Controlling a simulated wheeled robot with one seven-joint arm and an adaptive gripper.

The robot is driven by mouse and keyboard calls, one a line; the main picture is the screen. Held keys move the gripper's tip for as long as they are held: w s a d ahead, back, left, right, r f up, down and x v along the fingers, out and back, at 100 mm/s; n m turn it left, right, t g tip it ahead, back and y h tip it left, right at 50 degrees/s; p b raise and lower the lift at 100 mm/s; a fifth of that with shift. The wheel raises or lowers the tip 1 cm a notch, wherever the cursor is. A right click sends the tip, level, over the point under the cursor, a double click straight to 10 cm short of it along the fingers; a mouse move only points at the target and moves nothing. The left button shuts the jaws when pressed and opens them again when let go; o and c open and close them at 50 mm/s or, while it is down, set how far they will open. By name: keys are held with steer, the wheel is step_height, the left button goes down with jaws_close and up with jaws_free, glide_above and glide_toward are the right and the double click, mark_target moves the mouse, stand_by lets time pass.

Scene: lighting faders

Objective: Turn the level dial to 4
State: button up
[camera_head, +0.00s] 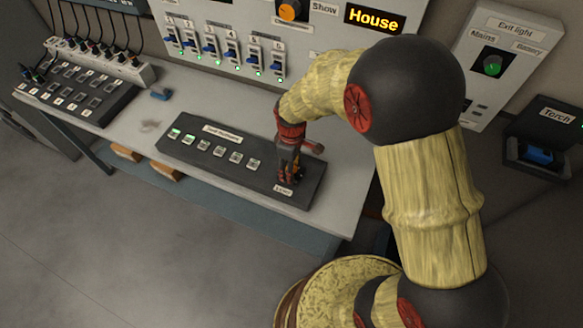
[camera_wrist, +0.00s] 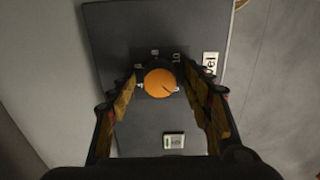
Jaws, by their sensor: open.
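The level dial (camera_wrist: 160,83) is a round orange knob on a black base, with numbers around it in the wrist view. I make out 8 and 10 above it and fainter marks to its left. A short dark line on the orange cap points to the lower right. The label (camera_wrist: 210,63) beside it is partly covered by a finger; it also shows in the head view (camera_head: 283,190). My gripper (camera_wrist: 160,76) is open, its fingers on either side of the dial. Whether they touch it, I cannot tell. In the head view my gripper (camera_head: 289,174) hides the dial.
The dark control panel (camera_head: 205,165) has a row of several buttons, some lit green, and lies on a pale bench (camera_head: 150,130). A fader panel (camera_head: 215,65) stands behind. A second console (camera_head: 75,90) with cables is at left. A small blue object (camera_head: 160,95) lies between.

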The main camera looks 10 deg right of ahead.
steer(key=shift+c, duration=0.5)
steer(key=c, duration=1.1)
steer(key=shift+o, duration=0.2)
steer(key=m+p, duration=0.2)
steer(key=m, duration=0.3)
steer(key=shift+r+m, duration=0.1)
steer(key=shift+m, duration=0.2)
steer(key=m+p, duration=0.2)
steer(key=m, duration=0.3)
steer(key=shift+m, duration=0.3)
steer(key=m+p, duration=0.1)
steer(key=m, duration=0.4)
steer(key=m+p, duration=0.1)
steer(key=m, duration=0.4)
steer(key=shift+m, duration=0.3)
